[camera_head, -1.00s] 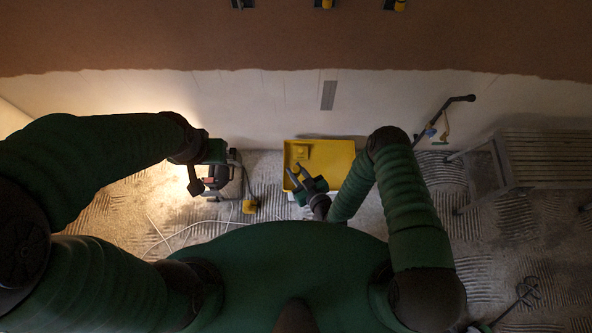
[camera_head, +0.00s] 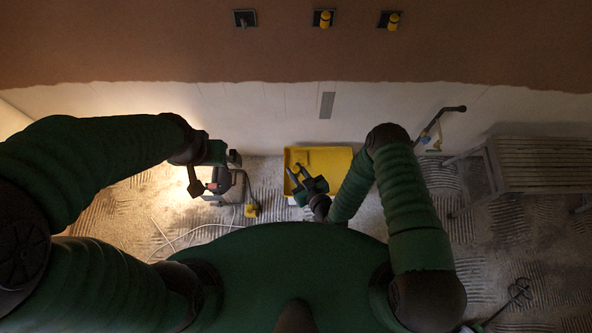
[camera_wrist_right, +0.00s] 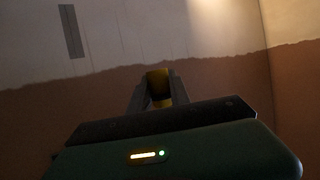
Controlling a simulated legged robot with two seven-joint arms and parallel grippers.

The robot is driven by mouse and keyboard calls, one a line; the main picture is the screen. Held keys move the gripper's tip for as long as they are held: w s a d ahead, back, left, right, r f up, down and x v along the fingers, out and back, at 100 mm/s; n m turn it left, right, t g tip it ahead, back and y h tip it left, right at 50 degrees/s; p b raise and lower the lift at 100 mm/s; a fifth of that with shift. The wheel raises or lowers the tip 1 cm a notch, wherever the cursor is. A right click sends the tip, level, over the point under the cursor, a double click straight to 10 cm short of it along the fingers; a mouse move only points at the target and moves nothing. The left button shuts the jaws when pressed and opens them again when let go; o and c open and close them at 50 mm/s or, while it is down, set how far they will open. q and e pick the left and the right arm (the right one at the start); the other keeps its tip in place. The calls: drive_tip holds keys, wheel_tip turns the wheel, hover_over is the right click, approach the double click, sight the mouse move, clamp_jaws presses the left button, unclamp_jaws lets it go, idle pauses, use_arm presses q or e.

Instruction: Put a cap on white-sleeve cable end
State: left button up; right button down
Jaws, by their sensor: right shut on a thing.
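My right gripper (camera_head: 298,171) is in front of the yellow tray (camera_head: 343,152) in the head view. In the right wrist view its fingers (camera_wrist_right: 157,92) are shut on a yellow cap (camera_wrist_right: 158,83). Three wall boxes show at the top of the head view. The left box (camera_head: 245,18) has no yellow cap showing. The middle box has a yellow cap (camera_head: 324,18), and so does the right box (camera_head: 393,21). Sleeve colours are too small to tell. My left gripper (camera_head: 200,186) is low beside a dark work lamp; its jaw opening is unclear.
The work lamp (camera_head: 228,181) stands on the floor at left, with a pale cable (camera_head: 170,238) nearby. A slatted bench (camera_head: 545,160) stands at right. A dark rod-like tool (camera_head: 440,122) leans on the wall. A whisk-like tool (camera_head: 519,290) lies lower right.

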drive_tip(key=shift+r+p, duration=6.55)
drive_tip(key=shift+r, duration=1.7)
wheel_tip(320, 180, up, 20)
hover_over(296, 168)
drive_tip(key=shift+s+r, duration=0.1)
drive_tip(key=shift+s, duration=0.05)
